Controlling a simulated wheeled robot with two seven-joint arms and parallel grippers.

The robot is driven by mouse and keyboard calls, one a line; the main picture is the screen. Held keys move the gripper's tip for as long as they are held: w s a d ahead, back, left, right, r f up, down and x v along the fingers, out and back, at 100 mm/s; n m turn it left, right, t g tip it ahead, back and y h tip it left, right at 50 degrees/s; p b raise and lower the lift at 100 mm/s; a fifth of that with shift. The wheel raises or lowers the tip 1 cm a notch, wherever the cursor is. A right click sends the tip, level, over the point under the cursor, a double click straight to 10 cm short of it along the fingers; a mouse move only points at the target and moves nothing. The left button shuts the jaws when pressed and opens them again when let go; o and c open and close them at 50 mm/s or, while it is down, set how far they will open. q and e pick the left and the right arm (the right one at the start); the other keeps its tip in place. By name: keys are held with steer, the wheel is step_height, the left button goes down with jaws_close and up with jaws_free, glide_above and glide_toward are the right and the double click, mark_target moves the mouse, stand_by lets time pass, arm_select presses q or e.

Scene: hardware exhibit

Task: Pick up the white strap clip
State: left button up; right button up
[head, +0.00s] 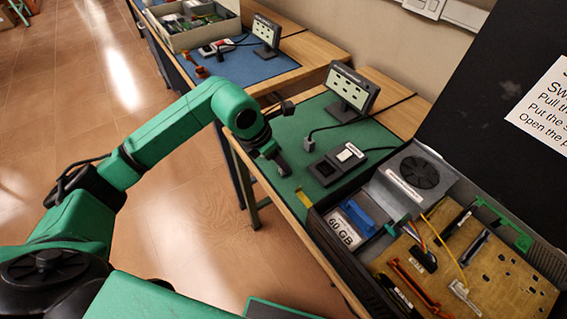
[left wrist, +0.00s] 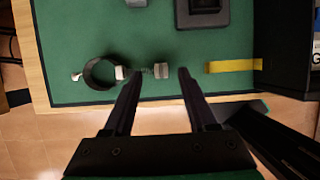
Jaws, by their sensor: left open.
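In the left wrist view a black strap ring (left wrist: 88,84) lies on the green mat, with a small pale tab on its left. A white piece (left wrist: 121,72) sits at its right side, and a short coiled cord runs from there to a pale block (left wrist: 161,70). I cannot tell for certain which pale piece is the white strap clip. My left gripper (left wrist: 160,74) is open, with the pale block in view between its fingertips; contact cannot be told. In the head view my left gripper (head: 282,168) is low over the mat's left edge and hides the strap.
A dark switch box (head: 338,163) and a small monitor (head: 351,90) stand behind my gripper. A yellow strip (left wrist: 234,66) lies right of the pale block. Another workbench (head: 247,68) is farther back.

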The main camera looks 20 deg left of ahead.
arm_select(q)
steer(key=x, duration=0.3)
steer(key=shift+s+d+p, duration=0.1)
steer(key=shift+s+p, duration=0.05)
steer(key=shift+p, duration=0.25)
steer(key=shift+w+d+f, duration=0.1)
steer(key=shift+w+f, duration=0.1)
steer(key=shift+f, duration=0.25)
jaws_close()
steer(key=shift+r, duration=0.1)
